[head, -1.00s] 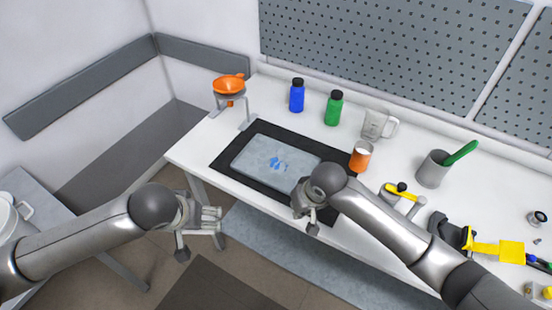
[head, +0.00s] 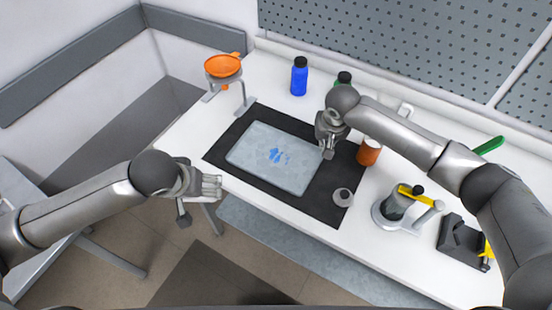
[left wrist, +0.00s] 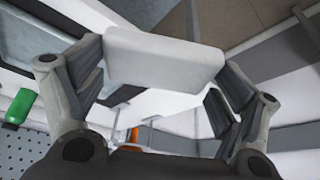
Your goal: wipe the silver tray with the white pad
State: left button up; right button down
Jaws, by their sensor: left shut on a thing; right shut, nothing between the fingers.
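The silver tray (head: 255,165) lies flat on a black mat (head: 222,153) on the white workbench, with a blue smear (head: 276,155) at its middle. My left gripper (head: 212,186) is off the bench's front edge, left of the tray and apart from it. In the left wrist view it is shut on the white pad (left wrist: 163,57), a pale block held across both fingers. The pad is hard to make out in the head view. My right gripper (head: 328,150) is shut and empty, over the tray's right edge; I cannot tell whether it touches.
A small round grey object (head: 343,197) sits on the mat's right part. An orange cup (head: 370,151), blue bottle (head: 299,77), green bottle (head: 344,78) and orange funnel on a stand (head: 223,66) stand around the mat. A yellow-handled device (head: 398,204) is at the right.

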aim_at(320, 154)
pick_arm(q)
jog(key=f+b, duration=0.2)
jog(key=f, duration=0.1)
jog(key=shift+w+f+b, duration=0.2)
jog(key=shift+f+b, duration=0.1)
pick_arm(e)
jog(key=x, duration=0.3)
jog(key=shift+s+f, duration=0.2)
jog(key=shift+s, duration=0.1)
pick_arm(q)
jog(key=shift+s+r, duration=0.1)
pick_arm(e)
jog(key=shift+s+r, duration=0.1)
jog(key=shift+r, duration=0.05)
pick_arm(q)
jog(key=shift+f, duration=0.25)
pick_arm(e)
jog(key=shift+f, duration=0.55)
pick_arm(q)
jog(key=shift+r, duration=0.15)
pick_arm(e)
jog(key=shift+r, duration=0.15)
pick_arm(q)
notch_tip(320, 154, up, 7)
jog(key=p, duration=0.7)
jog(key=shift+r, duration=0.1)
pick_arm(e)
notch_tip(320, 154, up, 6)
jog(key=shift+f, duration=0.1)
